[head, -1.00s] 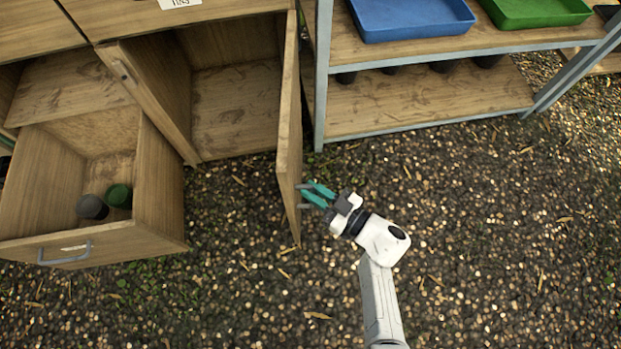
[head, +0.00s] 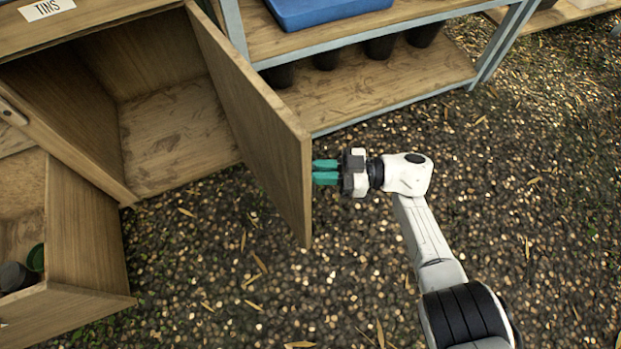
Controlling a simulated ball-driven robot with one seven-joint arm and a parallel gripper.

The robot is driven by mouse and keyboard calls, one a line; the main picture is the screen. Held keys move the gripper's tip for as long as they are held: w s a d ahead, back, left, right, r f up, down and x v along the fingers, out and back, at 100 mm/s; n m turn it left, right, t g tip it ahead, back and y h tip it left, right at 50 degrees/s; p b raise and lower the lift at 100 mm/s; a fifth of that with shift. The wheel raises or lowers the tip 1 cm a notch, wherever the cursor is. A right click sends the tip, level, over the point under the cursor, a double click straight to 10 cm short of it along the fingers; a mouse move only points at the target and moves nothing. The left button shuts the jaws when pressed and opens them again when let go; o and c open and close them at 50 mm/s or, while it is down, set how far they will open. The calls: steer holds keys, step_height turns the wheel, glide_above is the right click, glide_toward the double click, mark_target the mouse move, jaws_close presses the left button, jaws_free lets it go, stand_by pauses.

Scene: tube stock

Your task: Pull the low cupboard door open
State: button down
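The low cupboard door (head: 262,130) is a plain wooden panel standing wide open, swung out from the right side of the cupboard (head: 165,135). Its inner face shows, and the cupboard inside looks empty. My gripper (head: 322,172), with two teal fingers, is at the door's free edge, on its outer side. The fingers lie close together with a thin gap, and their tips meet or pass behind the door edge. The door's handle is hidden behind the panel, so I cannot tell whether the fingers hold it.
An open drawer (head: 88,235) holding dark and green pots juts out at lower left. A metal-framed shelf unit (head: 390,85) with a blue tray (head: 325,8) and black pots stands behind the door. Open gravel lies in front and to the right.

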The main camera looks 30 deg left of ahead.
steer(key=shift+w+a+r, duration=0.15)
steer(key=shift+a+r, duration=0.05)
steer(key=c, duration=1.5)
jaws_free()
steer(key=shift+o, duration=1)
steer(key=shift+a, duration=0.2)
steer(key=shift+d+f, duration=0.15)
steer(key=shift+d, duration=0.05)
steer(key=b+v, duration=0.2)
steer(key=v, duration=0.8)
steer(key=shift+w+d, duration=0.2)
steer(key=shift+d, duration=0.05)
steer(key=shift+a, duration=0.1)
